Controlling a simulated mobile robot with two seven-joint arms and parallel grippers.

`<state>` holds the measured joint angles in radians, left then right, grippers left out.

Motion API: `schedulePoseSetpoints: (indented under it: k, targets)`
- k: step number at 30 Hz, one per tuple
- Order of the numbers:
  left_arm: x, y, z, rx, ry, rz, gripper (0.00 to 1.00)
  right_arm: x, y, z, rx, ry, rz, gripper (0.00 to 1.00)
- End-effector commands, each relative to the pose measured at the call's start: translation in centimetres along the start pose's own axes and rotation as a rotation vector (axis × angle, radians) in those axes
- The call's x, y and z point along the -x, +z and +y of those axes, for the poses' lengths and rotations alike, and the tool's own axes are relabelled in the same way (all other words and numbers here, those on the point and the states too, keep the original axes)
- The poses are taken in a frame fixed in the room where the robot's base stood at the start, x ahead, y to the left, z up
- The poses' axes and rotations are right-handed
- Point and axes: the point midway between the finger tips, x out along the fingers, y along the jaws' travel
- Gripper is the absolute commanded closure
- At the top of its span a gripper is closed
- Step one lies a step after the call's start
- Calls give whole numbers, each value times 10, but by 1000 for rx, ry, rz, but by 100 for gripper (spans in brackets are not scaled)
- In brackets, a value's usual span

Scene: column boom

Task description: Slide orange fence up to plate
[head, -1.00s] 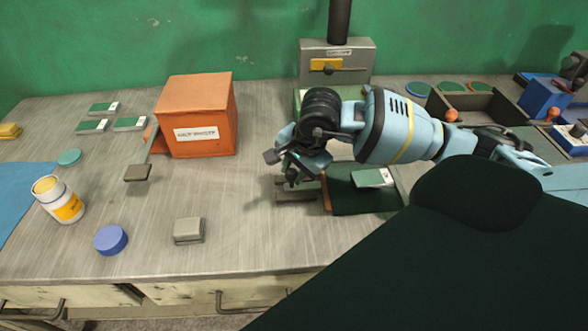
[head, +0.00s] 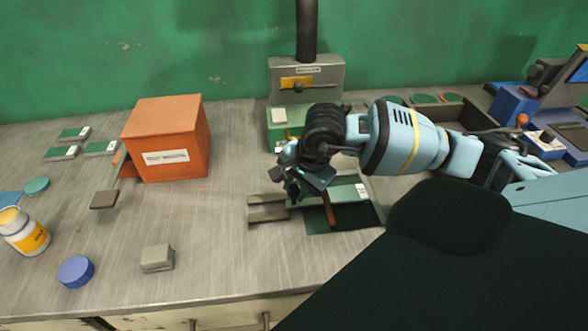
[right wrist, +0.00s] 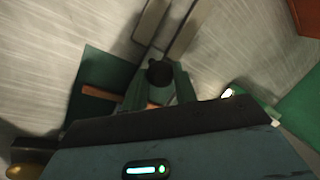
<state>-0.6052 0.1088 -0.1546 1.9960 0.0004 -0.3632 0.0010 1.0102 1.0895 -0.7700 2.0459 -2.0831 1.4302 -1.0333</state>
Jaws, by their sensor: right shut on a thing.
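The orange fence (head: 331,214) is a narrow orange-brown bar lying across a dark green pad (head: 356,216). The green plate (head: 345,192), with a white label at its right end, lies at the back of the pad. The fence's upper end is close to the plate's left part; I cannot tell whether they touch. My right gripper (head: 294,188) is low at the pad's left edge, left of the fence. In the right wrist view the fence (right wrist: 101,92) runs toward my fingers, which close around a black knob (right wrist: 160,72). My left gripper is not in view.
Grey rails (head: 268,208) lie left of the pad. A grey-green fixture (head: 305,75) stands behind my right arm. An orange box (head: 166,140), small grey block (head: 157,258), blue lid (head: 76,271) and white jar (head: 24,232) stand left. The bench front middle is clear.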

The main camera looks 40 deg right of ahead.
Motion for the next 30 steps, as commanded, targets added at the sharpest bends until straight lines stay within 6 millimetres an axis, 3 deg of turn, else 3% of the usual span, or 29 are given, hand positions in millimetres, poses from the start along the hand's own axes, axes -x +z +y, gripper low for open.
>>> schedulePoseSetpoints:
  k: [3,4,8,19,30]
  targets:
    - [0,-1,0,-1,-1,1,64,0,-1,1,-1,4,4,100]
    - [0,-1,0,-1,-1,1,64,0,-1,1,-1,4,4,68]
    - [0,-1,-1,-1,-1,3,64,0,-1,1,-1,3,3,51]
    - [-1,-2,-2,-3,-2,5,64,5,-1,0,0,-1,3,50]
    - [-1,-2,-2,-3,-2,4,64,59,-1,0,0,-2,4,50]
